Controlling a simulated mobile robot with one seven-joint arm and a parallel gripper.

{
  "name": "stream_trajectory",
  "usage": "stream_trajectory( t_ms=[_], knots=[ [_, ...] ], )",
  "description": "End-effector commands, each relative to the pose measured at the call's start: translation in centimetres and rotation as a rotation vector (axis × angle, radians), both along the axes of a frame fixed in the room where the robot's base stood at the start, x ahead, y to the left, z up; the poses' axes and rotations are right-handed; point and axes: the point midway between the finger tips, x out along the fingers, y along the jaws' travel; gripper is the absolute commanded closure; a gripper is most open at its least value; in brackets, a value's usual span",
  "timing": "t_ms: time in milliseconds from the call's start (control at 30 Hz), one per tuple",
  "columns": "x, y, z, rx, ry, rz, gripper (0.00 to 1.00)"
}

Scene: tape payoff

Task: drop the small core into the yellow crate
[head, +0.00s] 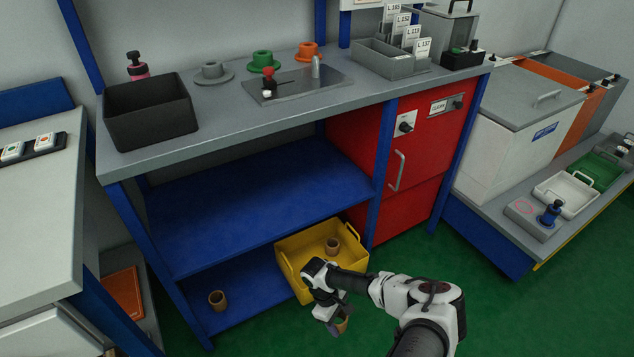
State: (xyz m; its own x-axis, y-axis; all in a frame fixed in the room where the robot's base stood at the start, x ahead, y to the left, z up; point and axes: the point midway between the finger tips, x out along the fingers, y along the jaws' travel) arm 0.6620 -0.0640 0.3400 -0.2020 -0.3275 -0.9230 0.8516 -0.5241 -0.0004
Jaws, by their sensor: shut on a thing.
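The yellow crate (303,243) sits at the right end of the low blue shelf, open at the top. One brown core (332,245) is inside it. My gripper (336,322) is in front of the crate's near side, pointing down, and hides part of it. It is shut on a small brown core (342,326), which is partly hidden by the fingers. The held core appears outside the crate, nearer to me. Another brown core (217,300) stands on the low shelf to the left of the crate.
The blue middle shelf (260,205) is empty above the low shelf. A blue post and red cabinet (415,160) stand right of the crate. The grey bench top holds a black bin (150,112) and coloured flanged parts. The green floor (490,310) is clear at the right.

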Motion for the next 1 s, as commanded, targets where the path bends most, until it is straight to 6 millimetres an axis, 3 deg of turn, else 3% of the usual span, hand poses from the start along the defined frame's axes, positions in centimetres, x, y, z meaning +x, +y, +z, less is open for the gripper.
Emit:
stream_trajectory(
  t_ms=[33, 200, 400, 600, 1000],
  knots=[
    [0.3, 0.7, 1.6, 0.001, -0.001, -0.130, 0.70],
    [0.6, 3.3, 4.8, 0.004, 0.003, -0.558, 0.70],
    [0.6, 5.4, 7.4, 0.003, 0.002, -0.882, 0.70],
    [0.6, 6.3, 8.4, 0.002, 0.000, -1.010, 0.70],
    [0.6, 6.4, 8.4, 0.001, -0.002, -1.022, 0.70]
  ],
)
